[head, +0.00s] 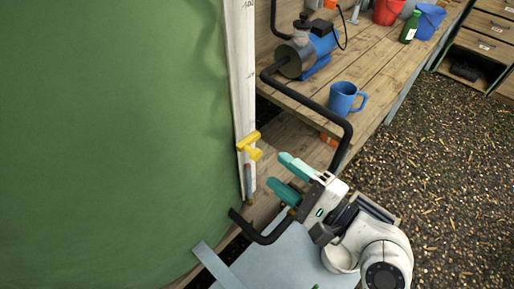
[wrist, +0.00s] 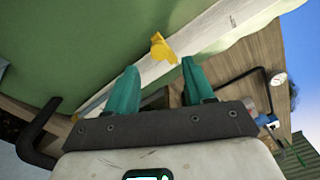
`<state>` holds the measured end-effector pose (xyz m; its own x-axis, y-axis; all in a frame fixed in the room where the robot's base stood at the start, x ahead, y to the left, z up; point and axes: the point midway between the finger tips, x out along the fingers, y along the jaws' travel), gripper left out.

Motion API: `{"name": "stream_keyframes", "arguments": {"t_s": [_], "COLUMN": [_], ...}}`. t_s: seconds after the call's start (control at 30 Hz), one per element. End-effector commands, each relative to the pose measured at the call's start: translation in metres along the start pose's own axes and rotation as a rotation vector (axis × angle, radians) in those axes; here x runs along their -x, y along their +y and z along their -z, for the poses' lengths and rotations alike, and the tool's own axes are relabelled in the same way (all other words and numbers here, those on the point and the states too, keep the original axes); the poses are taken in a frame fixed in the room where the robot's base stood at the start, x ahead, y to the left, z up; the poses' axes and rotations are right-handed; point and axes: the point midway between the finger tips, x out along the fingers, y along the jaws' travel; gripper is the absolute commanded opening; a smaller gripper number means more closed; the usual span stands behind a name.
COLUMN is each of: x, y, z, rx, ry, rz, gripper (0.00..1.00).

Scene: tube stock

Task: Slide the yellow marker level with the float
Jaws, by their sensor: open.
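The yellow marker (head: 248,146) sits on the pale upright scale board (head: 241,70), near its lower end, with a tab sticking out to the right. In the wrist view the marker (wrist: 162,48) shows just beyond and between my fingertips. My gripper (head: 276,173), with teal fingers, is open and empty, to the right of and slightly below the marker, apart from it. The gripper (wrist: 159,67) is also open in the wrist view. A small reddish-brown and grey upright piece (head: 247,180) is below the marker; I cannot tell whether it is the float.
A big green tank (head: 110,130) fills the left. A black pipe (head: 315,104) curves close behind my gripper. A wooden bench (head: 375,62) holds a blue pump (head: 318,48), a blue mug (head: 346,98), a green bottle (head: 410,27) and buckets. Gravel lies to the right.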

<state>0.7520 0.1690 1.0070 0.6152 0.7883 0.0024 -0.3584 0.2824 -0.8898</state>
Motion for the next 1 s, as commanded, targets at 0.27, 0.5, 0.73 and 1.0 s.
{"name": "stream_keyframes", "arguments": {"t_s": [0.27,0.5,0.73,1.0], "x": [-0.051,-0.073,-0.076,-0.075], "y": [-0.001,0.000,0.001,0.001], "z": [-0.001,0.000,0.000,0.000], "rx": [0.003,0.002,0.003,0.003], "ry": [-0.001,0.000,0.001,0.002], "rz": [-0.003,-0.002,-0.002,-0.002], "gripper": [0.53,0.53,0.53,0.37]}}
